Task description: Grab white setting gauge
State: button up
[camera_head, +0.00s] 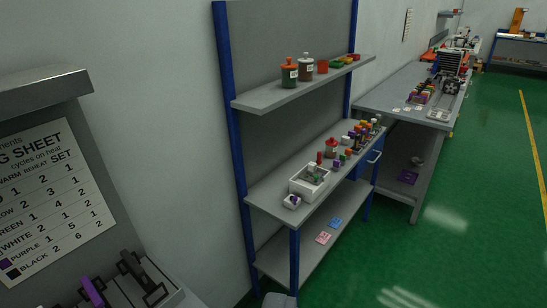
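I cannot single out a white setting gauge with certainty. At the bottom left, a grey rack (176,298) holds a purple piece (92,292) and a black piece (140,277), side by side; the rack is cut off by the picture's lower edge. On the middle shelf of the blue-post rack stands a white tray (297,187) with small parts in it, and a small white block with a purple part (292,202) sits in front of it. My gripper does not show in this view.
A setting sheet (45,200) hangs above the grey rack. The blue-post shelving (240,150) carries bottles and many small coloured parts. A long workbench (390,97) continues behind it. Green floor (460,220) on the right is clear.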

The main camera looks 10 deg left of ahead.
aim_at(312, 166)
jog(key=z, duration=0.05)
jog(key=i, duration=0.4)
jog(key=z, duration=0.85)
jog(key=i, duration=2.15)
jog(key=u, duration=0.7)
